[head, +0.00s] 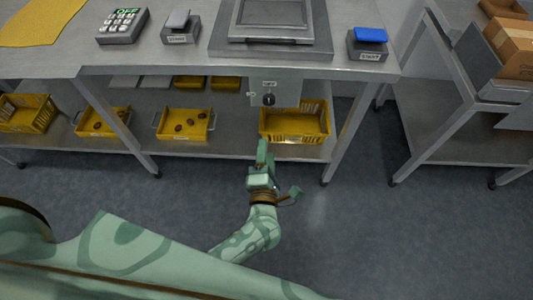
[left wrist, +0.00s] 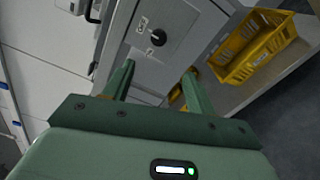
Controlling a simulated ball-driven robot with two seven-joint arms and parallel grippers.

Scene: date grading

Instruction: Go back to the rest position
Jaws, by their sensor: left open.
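My left gripper (head: 263,152) is in front of the steel table, low, near the front edge of its lower shelf. In the left wrist view its two green fingers (left wrist: 158,85) stand apart with nothing between them. Beyond the fingers is a grey box with a black rotary knob (left wrist: 158,37), which also hangs under the tabletop in the head view (head: 269,99). A yellow crate (head: 296,124) sits on the lower shelf just beyond the gripper and looks empty. It also shows at the right of the left wrist view (left wrist: 255,45). My right gripper is not in view.
The steel table (head: 345,72) carries a keypad device (head: 123,25), a grey pedal (head: 181,25), a flat machine plate (head: 270,38) and a blue-topped button (head: 370,38). Yellow trays with dates (head: 183,123) stand on the lower shelf. A second table (head: 440,130) stands right. The floor (head: 390,230) is clear.

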